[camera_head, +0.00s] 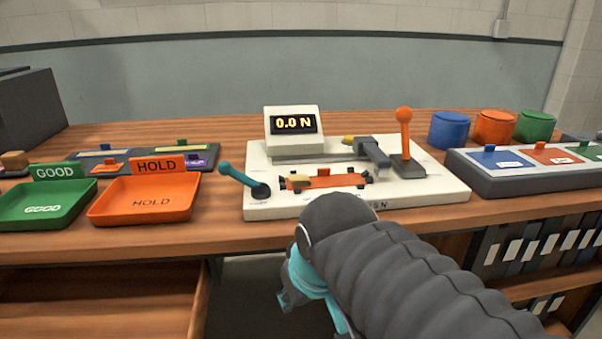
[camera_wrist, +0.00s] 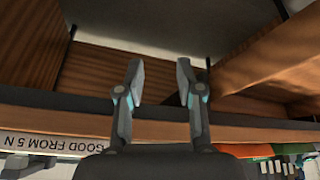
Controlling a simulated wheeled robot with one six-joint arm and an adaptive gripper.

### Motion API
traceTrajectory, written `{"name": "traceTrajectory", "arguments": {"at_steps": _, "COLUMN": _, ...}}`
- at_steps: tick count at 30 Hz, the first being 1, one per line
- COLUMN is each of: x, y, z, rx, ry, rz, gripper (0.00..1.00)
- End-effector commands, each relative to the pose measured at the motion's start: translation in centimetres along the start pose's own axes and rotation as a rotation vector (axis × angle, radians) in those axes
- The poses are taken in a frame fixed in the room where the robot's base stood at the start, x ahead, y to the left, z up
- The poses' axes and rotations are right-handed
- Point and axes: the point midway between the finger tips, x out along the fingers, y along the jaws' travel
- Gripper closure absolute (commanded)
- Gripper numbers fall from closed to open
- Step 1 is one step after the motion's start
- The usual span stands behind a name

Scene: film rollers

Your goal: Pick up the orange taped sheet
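An orange strip (camera_head: 345,180) lies flat on the white tester (camera_head: 420,190), with a tan piece on its left part and dark ends. A smaller orange piece (camera_head: 106,169) lies at a dark board behind the HOLD tray. I cannot tell for sure which is the taped sheet. My gripper (camera_wrist: 160,80) is open and empty in the wrist view, over the front edge of the table. In the head view it is low in front of the tester, below the table top, mostly hidden by my arm.
A green GOOD tray (camera_head: 77,211) and orange HOLD tray (camera_head: 184,206) stand left. The tester has a teal lever (camera_head: 240,177), an orange-knobbed lever (camera_head: 404,130) and a display (camera_head: 293,124) reading 0.0 N. A grey panel (camera_head: 500,185) and coloured cups (camera_head: 494,127) stand right.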

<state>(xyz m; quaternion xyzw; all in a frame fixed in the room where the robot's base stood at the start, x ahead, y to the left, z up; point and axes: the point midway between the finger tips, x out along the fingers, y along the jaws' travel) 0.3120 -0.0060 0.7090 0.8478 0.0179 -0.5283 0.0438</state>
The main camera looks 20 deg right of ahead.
Motion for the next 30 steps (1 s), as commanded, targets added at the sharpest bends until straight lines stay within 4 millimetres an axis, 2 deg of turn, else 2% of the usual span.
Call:
{"name": "traceTrajectory", "arguments": {"at_steps": 1, "x": -1.2, "y": 0.6, "z": -1.8, "rx": -0.045, "ry": -0.017, "rz": 0.006, "gripper": 0.64}}
{"name": "traceTrajectory", "arguments": {"at_steps": 6, "x": -4.7, "y": 2.5, "z": -7.6, "rx": -0.262, "ry": -0.099, "rz": 0.013, "gripper": 0.64}}
{"name": "traceTrajectory", "arguments": {"at_steps": 11, "x": -7.6, "y": 4.6, "z": -13.1, "rx": -0.472, "ry": -0.187, "rz": 0.0, "gripper": 0.64}}
{"name": "traceTrajectory", "arguments": {"at_steps": 18, "x": -11.1, "y": 8.8, "z": -20.6, "rx": -0.79, "ry": -0.322, "rz": -0.064, "gripper": 0.64}}
{"name": "traceTrajectory", "arguments": {"at_steps": 24, "x": -12.7, "y": 12.0, "z": -25.0, "rx": -1.018, "ry": -0.413, "rz": -0.154, "gripper": 0.64}}
{"name": "traceTrajectory", "arguments": {"at_steps": 30, "x": -13.4, "y": 13.9, "z": -27.1, "rx": -1.158, "ry": -0.458, "rz": -0.227, "gripper": 0.64}}
